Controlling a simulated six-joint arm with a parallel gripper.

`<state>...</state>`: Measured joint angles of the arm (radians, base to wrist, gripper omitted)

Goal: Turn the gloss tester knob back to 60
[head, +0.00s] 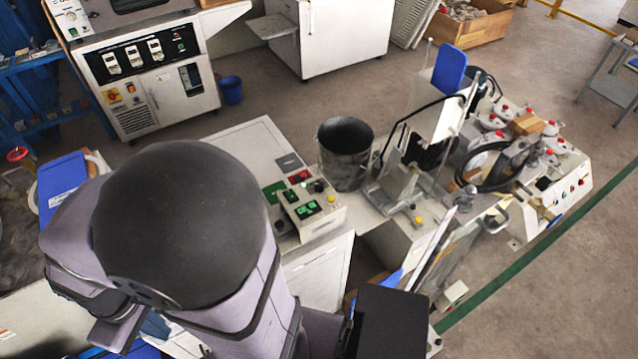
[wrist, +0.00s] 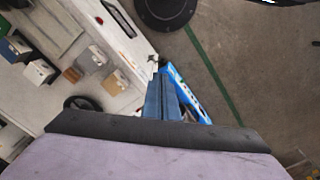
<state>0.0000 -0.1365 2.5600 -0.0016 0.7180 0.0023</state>
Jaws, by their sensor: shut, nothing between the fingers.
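My gripper (wrist: 162,82) shows in the wrist view as two dark blue fingers lying together, shut and empty. They point away from the camera over the edge of a white worktop. A small beige box with green displays and buttons (head: 313,210) stands on the white bench in the head view. I cannot tell for sure whether it is the gloss tester. No knob scale or 60 mark can be read in either view. In the head view my arm fills the lower left, and my gripper is not visible there.
A dark bucket (head: 345,152) stands behind the beige box. A machine with metal plates and a black hose (head: 485,165) is to the right. In the wrist view a bright blue strip (wrist: 187,95) is close beside the fingers. Open floor (wrist: 260,60) lies to the right.

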